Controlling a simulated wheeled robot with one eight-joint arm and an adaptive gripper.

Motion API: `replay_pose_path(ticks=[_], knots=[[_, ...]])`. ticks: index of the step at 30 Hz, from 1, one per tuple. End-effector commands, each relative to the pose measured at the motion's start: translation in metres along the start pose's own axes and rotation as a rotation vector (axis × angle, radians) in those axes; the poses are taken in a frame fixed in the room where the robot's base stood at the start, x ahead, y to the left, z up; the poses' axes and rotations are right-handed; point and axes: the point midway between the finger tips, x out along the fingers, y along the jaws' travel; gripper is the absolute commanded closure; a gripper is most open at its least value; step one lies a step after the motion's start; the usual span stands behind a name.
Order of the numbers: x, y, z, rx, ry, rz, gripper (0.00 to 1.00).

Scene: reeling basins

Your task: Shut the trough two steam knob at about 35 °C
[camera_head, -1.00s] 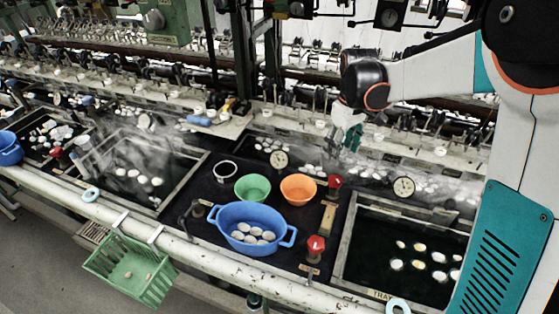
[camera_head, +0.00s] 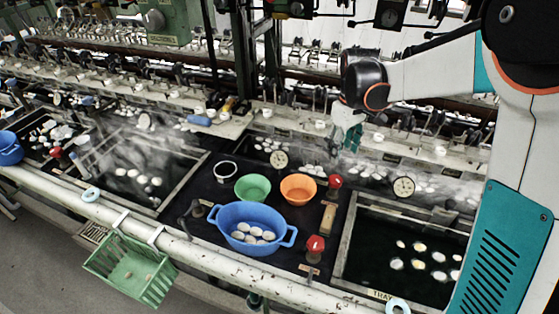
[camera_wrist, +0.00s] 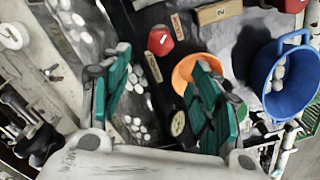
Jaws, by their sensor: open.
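A red knob (camera_head: 335,182) stands on the dark deck behind a wooden block (camera_head: 327,219). A second red knob (camera_head: 316,244) stands in front of that block. In the wrist view the block (camera_wrist: 219,11) reads 2, with the rear red knob (camera_wrist: 160,40) and the front one (camera_wrist: 293,5) on either side. I cannot read which knob is steam. A round dial (camera_head: 279,159) stands left and another dial (camera_head: 403,187) right; their readings are too small. My gripper (camera_head: 348,140) is open and empty, above and behind the rear knob; its fingers (camera_wrist: 163,57) show spread in the wrist view.
A blue basin (camera_head: 232,217) with white cocoons, a green bowl (camera_head: 252,188) and an orange bowl (camera_head: 298,190) sit left of the knobs. A water trough (camera_head: 400,282) lies right. A white rail (camera_head: 200,258) runs along the front, with a green basket (camera_head: 120,262) hanging from it.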

Motion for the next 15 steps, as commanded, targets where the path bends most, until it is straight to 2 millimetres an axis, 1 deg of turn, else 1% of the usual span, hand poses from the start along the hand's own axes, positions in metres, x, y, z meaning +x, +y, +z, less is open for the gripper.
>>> replay_pose_path(ticks=[5,10,13,15], knots=[[-0.002,0.000,0.001,0.000,0.000,0.000,0.43],[-0.017,0.001,0.005,0.001,0.000,0.000,0.43],[-0.013,0.001,0.004,0.001,0.000,0.000,0.43],[-0.005,0.001,0.004,0.001,0.000,0.000,0.43]])
